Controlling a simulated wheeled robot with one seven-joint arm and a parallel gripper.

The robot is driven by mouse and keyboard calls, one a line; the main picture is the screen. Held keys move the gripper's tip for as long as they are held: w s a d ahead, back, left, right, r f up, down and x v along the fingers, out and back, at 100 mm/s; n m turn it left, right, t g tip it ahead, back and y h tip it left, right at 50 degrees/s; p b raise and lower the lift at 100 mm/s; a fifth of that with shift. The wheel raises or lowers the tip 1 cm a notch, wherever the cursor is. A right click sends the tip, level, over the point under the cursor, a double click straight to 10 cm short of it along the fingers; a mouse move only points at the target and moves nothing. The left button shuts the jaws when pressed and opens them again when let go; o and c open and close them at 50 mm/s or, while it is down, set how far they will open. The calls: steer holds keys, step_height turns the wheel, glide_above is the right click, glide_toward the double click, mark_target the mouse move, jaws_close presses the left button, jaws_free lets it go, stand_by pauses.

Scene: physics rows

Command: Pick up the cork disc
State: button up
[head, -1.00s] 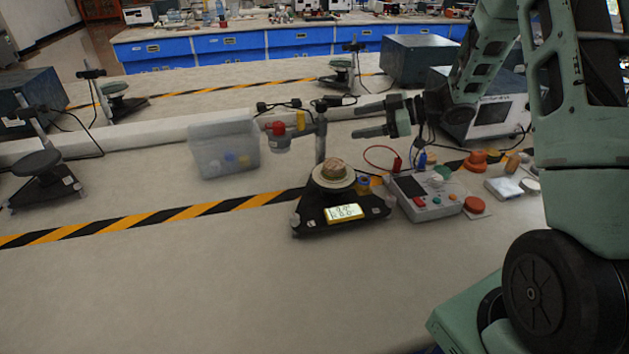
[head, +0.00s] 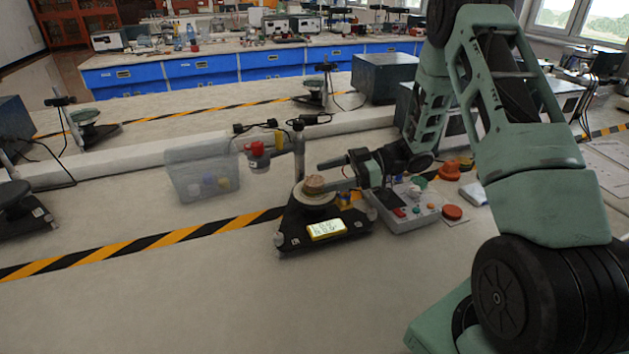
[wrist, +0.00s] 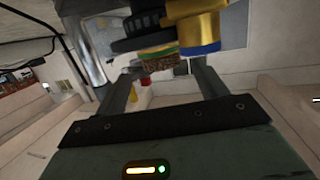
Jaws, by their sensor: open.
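The cork disc (head: 314,185) is brown and speckled. It sits on the pale round plate (head: 317,198) of a black stand with a lit yellow display (head: 327,230). My gripper (head: 327,177) is open and reaches in from the right, its fingertips close to the disc. In the wrist view, the disc (wrist: 160,63) shows between the tips of my open fingers (wrist: 162,72), with free space on both sides; I cannot tell whether either finger touches it. A yellow and blue cylinder (wrist: 205,28) stands close beside the disc there, near one fingertip.
A grey control box (head: 405,212) with coloured buttons stands right of the stand. A translucent bin (head: 200,172) holding small items is at the left. The front of the table is clear.

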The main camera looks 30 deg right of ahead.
mark_target(307, 181)
steer(key=shift+p+x, duration=0.6)
steer(key=shift+x, duration=2.5)
steer(key=shift+s+f, duration=0.1)
steer(key=shift+s, duration=0.05)
steer(key=c, duration=1)
